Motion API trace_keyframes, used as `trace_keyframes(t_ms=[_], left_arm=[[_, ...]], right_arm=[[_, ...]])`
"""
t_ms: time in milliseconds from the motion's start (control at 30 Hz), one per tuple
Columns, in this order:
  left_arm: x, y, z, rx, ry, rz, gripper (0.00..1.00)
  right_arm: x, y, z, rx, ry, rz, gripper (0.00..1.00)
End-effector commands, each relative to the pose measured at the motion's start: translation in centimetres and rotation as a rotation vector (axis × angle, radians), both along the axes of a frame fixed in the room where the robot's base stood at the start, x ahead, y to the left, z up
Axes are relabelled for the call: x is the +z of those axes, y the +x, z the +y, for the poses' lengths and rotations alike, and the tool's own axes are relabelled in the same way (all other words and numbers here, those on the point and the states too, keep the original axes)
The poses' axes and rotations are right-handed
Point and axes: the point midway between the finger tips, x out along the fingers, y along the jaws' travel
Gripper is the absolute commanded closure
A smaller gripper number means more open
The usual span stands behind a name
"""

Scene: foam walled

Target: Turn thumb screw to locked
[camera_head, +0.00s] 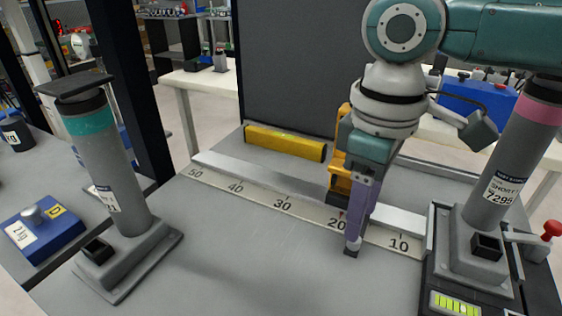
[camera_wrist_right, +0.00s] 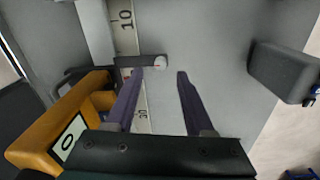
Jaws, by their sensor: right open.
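An orange slide block (camera_head: 341,182) sits on the long scale (camera_head: 260,198), near the 20 mark. It also shows in the right wrist view (camera_wrist_right: 62,128), with a white label reading 0. A small dark grey lever-like part with a pale round end and a red mark (camera_wrist_right: 150,61) lies over the scale just beyond my fingertips. It may be the thumb screw, but I cannot tell its setting. My right gripper (camera_head: 352,246) points down beside the slide block, on its near side. In the right wrist view its purple fingers (camera_wrist_right: 158,74) are apart and empty. My left gripper is out of view.
A grey post with a teal band (camera_head: 105,155) stands left, and a grey post with a pink band (camera_head: 512,150) stands right, near a red-knobbed lever (camera_head: 551,231). A yellow bar (camera_head: 285,143) lies behind the scale. The grey tabletop in front is clear.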

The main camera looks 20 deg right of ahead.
Motion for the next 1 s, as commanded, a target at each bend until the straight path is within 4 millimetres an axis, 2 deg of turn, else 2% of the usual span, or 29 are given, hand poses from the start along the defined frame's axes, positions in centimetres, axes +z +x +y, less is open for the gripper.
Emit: trace_keyframes(t_ms=[33,100,233,600,1000], left_arm=[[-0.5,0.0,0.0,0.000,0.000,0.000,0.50],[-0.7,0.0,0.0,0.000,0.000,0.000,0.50],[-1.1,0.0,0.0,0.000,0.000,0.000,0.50],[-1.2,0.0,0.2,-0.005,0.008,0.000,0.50],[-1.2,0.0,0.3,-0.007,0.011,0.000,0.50]], right_arm=[[-1.2,-0.1,0.0,-0.001,-0.001,0.003,0.47],[-2.4,-0.1,-0.1,-0.001,-0.001,0.003,0.47],[-3.8,0.0,0.0,0.001,0.000,0.000,0.47],[-4.3,0.0,-0.1,0.002,0.000,-0.001,0.47],[-4.3,0.0,-0.1,0.001,0.001,-0.001,0.92]])
